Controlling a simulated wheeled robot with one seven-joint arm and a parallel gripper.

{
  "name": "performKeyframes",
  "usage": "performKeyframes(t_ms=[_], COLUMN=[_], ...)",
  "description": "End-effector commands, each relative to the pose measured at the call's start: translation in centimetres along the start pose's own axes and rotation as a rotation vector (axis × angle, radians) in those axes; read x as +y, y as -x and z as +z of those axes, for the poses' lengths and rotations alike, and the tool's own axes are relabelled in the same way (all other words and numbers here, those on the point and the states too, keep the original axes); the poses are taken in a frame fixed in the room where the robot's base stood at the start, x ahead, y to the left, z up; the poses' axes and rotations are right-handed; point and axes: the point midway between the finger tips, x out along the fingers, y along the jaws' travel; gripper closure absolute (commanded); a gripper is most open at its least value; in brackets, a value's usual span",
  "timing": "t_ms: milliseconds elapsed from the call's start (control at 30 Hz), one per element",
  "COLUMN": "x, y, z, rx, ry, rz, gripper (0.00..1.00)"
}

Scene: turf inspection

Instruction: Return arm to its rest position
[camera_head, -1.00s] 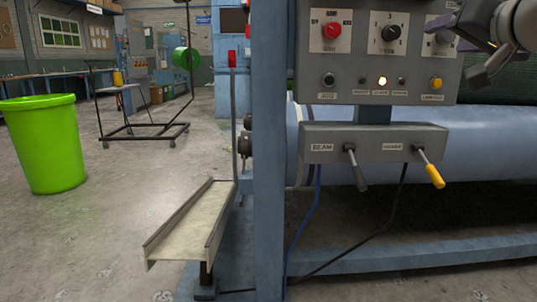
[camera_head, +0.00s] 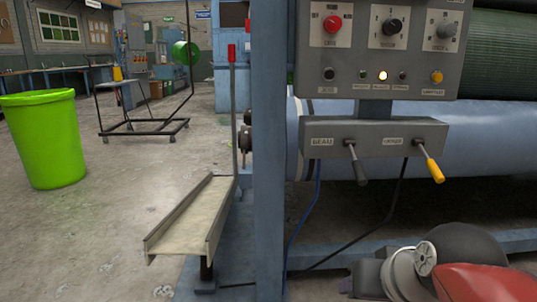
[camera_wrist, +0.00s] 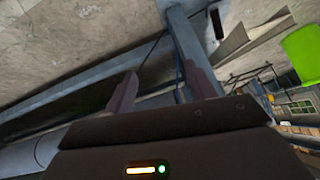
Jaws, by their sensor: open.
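My gripper (camera_wrist: 160,88) shows in the wrist view with its two fingers apart and nothing between them. Behind the fingers are a blue machine post and dark floor, seen tilted. In the head view my arm is low at the bottom right, with a red link and a round grey joint; the fingertips cannot be made out there. The arm is apart from the control panel (camera_head: 360,90) above it.
Below the panel is a lever box (camera_head: 375,137) with a grey lever (camera_head: 357,165) and a yellow lever (camera_head: 430,165). A blue post (camera_head: 269,150) stands left of them. A beige channel (camera_head: 195,220) and a green bin (camera_head: 42,140) are further left. Open floor lies between.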

Motion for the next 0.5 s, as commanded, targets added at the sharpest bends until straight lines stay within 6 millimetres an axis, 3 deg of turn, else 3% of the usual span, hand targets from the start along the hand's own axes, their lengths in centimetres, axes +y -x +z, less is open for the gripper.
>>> performKeyframes(t_ms=[33, 233, 300, 500], x=[0.0, 0.9, 0.5, -0.2], y=[-0.8, -3.4, -1.0, 2.5], z=[2.4, 10.1, 7.7, 5.1], rx=[-0.037, -0.157, -0.147, -0.147], ry=[0.025, 0.119, 0.11, 0.108], rz=[0.02, 0.109, 0.104, 0.102], gripper=[0.45, 0.45, 0.45, 0.45])
